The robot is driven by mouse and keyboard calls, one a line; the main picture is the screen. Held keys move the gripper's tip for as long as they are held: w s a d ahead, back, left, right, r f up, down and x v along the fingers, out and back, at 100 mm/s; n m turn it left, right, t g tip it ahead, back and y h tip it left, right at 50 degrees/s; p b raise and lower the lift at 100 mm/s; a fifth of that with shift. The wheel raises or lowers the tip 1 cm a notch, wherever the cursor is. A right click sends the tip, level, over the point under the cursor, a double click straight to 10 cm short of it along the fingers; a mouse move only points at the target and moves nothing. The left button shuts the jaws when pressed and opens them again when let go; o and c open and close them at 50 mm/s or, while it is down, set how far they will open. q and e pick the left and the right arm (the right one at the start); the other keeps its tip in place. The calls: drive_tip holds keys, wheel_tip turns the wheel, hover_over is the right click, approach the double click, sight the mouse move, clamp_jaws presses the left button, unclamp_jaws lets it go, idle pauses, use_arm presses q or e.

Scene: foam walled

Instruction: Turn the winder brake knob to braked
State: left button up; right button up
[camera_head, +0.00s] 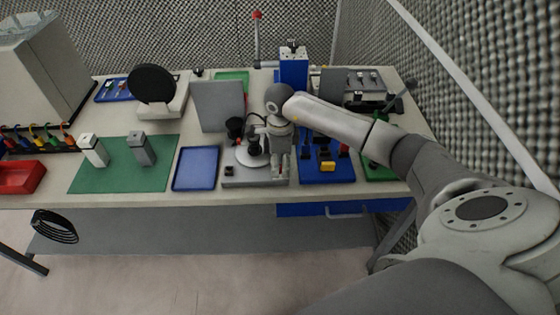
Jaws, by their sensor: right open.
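My right arm comes in from the right and reaches over the bench. My right gripper (280,170) is open, its fingers pointing toward the front of the bench. It is over the right part of a flat grey base (240,181). Just left of the fingers, this base carries a pale disc (244,158) with a black knob (254,147) over it. The gripper appears apart from this knob. No label is readable, so I cannot tell whether it is the winder brake knob or how it is set. My wrist hides part of the base. My left gripper is not in view.
A blue tray (196,169) lies left of the base, and a blue board with small parts (327,175) lies right. A grey panel (218,106) and a blue block (293,68) stand behind. A green mat (117,178) holds two upright blocks. Foam walls close the back and right.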

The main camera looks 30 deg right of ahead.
drive_tip(key=shift+f, duration=0.4)
drive_tip(key=shift+c, duration=0.4)
clamp_jaws()
